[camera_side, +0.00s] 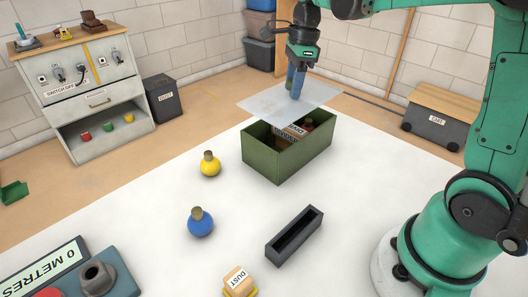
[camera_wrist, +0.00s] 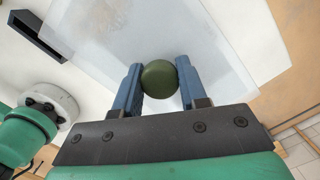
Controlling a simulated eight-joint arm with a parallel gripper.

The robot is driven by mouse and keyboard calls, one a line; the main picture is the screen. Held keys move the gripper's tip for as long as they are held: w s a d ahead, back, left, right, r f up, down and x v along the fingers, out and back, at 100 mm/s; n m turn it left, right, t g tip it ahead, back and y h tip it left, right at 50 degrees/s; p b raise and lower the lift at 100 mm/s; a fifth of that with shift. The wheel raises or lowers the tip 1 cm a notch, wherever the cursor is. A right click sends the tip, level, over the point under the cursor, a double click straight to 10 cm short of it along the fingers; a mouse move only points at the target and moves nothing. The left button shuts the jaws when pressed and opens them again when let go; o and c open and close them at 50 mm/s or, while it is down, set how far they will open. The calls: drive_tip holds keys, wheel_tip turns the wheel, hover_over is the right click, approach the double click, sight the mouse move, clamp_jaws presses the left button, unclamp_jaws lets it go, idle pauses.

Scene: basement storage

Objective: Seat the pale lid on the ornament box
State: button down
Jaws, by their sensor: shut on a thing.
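The pale lid (camera_side: 270,105) is a thin translucent sheet in the side view. It is held above the back part of the green ornament box (camera_side: 268,160), roughly level. My gripper (camera_side: 297,82) is shut on the lid's round dark green knob, which shows between the blue fingers in the wrist view (camera_wrist: 159,78). The lid also fills much of the wrist view (camera_wrist: 110,35). The box is open at its front part, where a divider with a label (camera_side: 292,131) and a dark reddish ornament (camera_side: 308,125) show. The lid hides the box's far rim.
A yellow ornament (camera_side: 210,165) and a blue ornament (camera_side: 200,223) stand on the white table left of the box. A dark open tray (camera_side: 295,236) and a block marked DUST (camera_side: 238,282) lie in front. A panel reading 0 METRES (camera_side: 45,268) is at front left.

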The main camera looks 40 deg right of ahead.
sight(292, 104)
drive_tip(key=shift+f, duration=2.4)
drive_tip(key=shift+f, duration=0.6)
unclamp_jaws()
drive_tip(key=shift+r, duration=0.2)
drive_tip(key=shift+r, duration=3.35)
drive_tip(key=shift+s, duration=0.1)
